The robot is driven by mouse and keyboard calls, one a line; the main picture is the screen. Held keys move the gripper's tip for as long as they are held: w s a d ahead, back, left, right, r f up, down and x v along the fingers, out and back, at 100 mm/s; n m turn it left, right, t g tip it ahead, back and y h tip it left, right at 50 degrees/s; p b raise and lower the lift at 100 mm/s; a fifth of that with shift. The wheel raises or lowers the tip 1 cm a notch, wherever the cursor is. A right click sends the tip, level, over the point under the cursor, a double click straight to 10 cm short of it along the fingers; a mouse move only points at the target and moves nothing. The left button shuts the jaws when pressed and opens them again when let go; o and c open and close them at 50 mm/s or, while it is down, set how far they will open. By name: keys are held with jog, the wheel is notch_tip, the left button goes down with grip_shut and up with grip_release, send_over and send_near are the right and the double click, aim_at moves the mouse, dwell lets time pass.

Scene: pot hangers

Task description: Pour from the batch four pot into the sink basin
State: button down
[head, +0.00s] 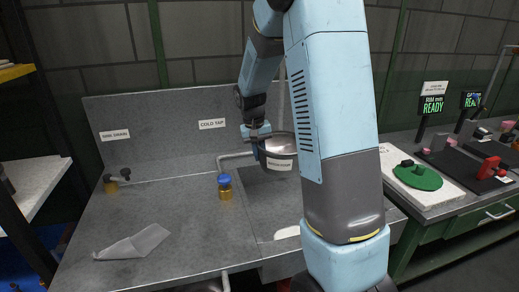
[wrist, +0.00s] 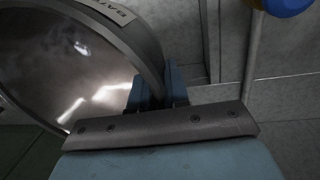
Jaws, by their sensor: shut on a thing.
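The batch four pot (head: 279,153) is a grey metal pot with a white label on its side. My gripper (head: 262,149) is shut on its left edge and holds it in the air over the back of the sink basin (head: 268,208). The pot looks close to level in the head view; its contents cannot be made out. In the wrist view the pot (wrist: 80,60) fills the upper left, and my gripper's fingers (wrist: 157,88) close on its rim. My arm hides the right part of the basin in the head view.
A blue-capped amber jar (head: 225,188) stands left of the basin, near a bent tap pipe (head: 236,156). A clear sheet or bag (head: 133,243) lies on the left counter. A white board with a green piece (head: 418,177) is on the right bench. The left-middle counter is clear.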

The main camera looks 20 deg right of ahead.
dwell(0.4)
jog(key=shift+r, duration=2.55)
